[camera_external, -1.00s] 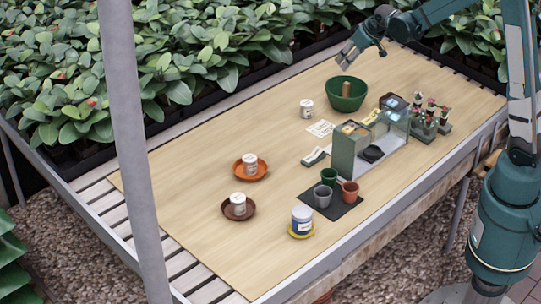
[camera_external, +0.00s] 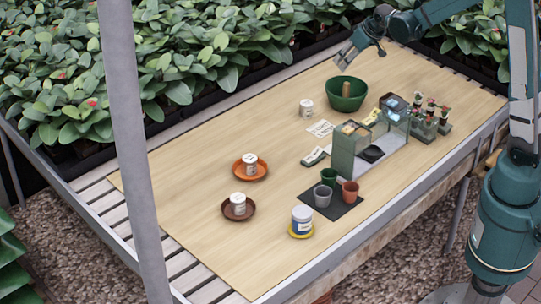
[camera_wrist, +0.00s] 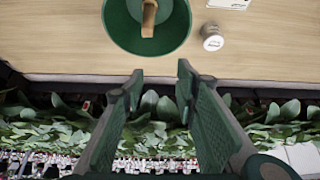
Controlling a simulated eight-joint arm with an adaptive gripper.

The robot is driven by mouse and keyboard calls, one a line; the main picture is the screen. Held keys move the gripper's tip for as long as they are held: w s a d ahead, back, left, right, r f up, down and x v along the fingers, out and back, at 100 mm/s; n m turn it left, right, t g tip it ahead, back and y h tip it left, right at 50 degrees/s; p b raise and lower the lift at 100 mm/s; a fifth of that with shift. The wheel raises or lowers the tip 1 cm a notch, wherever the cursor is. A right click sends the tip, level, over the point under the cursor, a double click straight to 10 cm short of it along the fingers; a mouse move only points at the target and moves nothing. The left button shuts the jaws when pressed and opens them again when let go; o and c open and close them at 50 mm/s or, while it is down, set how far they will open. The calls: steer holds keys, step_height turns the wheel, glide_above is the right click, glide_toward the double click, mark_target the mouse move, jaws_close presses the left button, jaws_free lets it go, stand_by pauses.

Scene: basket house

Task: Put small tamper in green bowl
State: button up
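The green bowl (camera_external: 346,95) stands near the back of the table, and it also shows at the top of the wrist view (camera_wrist: 175,42). The small tamper (camera_external: 346,89), a light wooden piece, is inside the bowl and leans up against its wall; it shows in the wrist view too (camera_wrist: 149,17). My gripper (camera_external: 344,58) is raised above and behind the bowl, apart from it. In the wrist view my gripper's two fingers (camera_wrist: 158,80) are spread, with nothing between them.
A white jar (camera_external: 306,107) stands left of the bowl. A glass-sided box (camera_external: 344,152) and potted flowers (camera_external: 430,122) are to the right. Jars on saucers (camera_external: 251,167) and small pots (camera_external: 329,177) stand nearer the front. Dense plants line the back edge. The table's left middle is clear.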

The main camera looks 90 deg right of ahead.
steer(key=a+r+n+y, duration=0.1)
steer(key=a+r, duration=0.3)
steer(key=a, duration=0.7)
steer(key=w+a+r+n+t, duration=0.1)
steer(key=a+r+n, duration=0.15)
steer(key=a, duration=0.85)
steer(key=a+r+n+y, duration=0.1)
steer(key=a+r, duration=0.3)
steer(key=a, duration=0.7)
steer(key=s+a+n+y, duration=0.1)
steer(key=s+a, duration=0.4)
steer(key=a, duration=0.3)
steer(key=s+a+n+t, duration=0.1)
steer(key=s+a+n, duration=0.1)
steer(key=s+a, duration=0.3)
steer(key=s+a+n+y, duration=0.1)
steer(key=s+a, duration=0.4)
steer(key=a, duration=0.8)
steer(key=shift+s+y, duration=0.2)
steer(key=shift+y, duration=0.1)
steer(key=shift+r, duration=0.1)
